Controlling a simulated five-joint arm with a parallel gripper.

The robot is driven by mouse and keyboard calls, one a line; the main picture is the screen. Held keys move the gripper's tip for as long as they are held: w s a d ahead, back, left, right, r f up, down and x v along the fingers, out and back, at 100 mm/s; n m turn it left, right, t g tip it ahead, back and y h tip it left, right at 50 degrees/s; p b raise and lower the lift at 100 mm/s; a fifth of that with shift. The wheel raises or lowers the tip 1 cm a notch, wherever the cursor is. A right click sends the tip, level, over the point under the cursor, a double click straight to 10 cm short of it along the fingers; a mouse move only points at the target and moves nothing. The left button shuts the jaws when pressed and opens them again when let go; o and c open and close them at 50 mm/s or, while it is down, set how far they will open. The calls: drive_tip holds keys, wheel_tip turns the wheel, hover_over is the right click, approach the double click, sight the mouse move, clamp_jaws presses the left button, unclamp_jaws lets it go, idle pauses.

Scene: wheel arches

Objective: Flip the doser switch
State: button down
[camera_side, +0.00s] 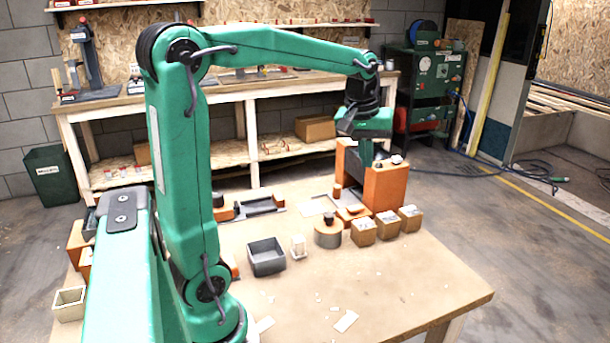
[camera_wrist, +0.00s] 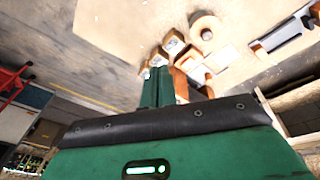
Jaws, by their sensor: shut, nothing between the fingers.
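The doser appears to be the tall orange housing (camera_side: 385,187) at the far right of the table. My gripper (camera_side: 372,163) points down at the top of the housing, just left of that knob. Whether it touches anything is unclear. In the wrist view my gripper's green fingers (camera_wrist: 156,88) are together and empty. Part of the orange housing (camera_wrist: 181,84) shows beside them, and the switch is hidden there.
A dark grey bin (camera_side: 266,257) and a small clear cup (camera_side: 298,247) stand further left. The table's front right (camera_side: 420,290) is mostly clear.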

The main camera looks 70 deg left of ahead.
drive_tip(key=w+a+f+n+g, duration=0.1)
drive_tip(key=w+a+f+n, duration=0.35)
drive_tip(key=a, duration=0.45)
drive_tip(key=n+g, duration=0.1)
drive_tip(key=n, duration=0.3)
hover_over(350, 209)
wheel_tip(350, 209, down, 4)
drive_tip(key=shift+w+a+m+h, duration=0.15)
drive_tip(key=shift+w+m+h, duration=0.1)
drive_tip(key=shift+h, duration=0.15)
drive_tip(key=shift+s+f, duration=0.1)
drive_tip(key=shift+f, duration=0.05)
wheel_tip(350, 209, down, 14)
drive_tip(key=shift+r, duration=0.1)
drive_tip(key=shift+s+f, duration=0.15)
drive_tip(key=shift+f, duration=0.15)
idle(0.3)
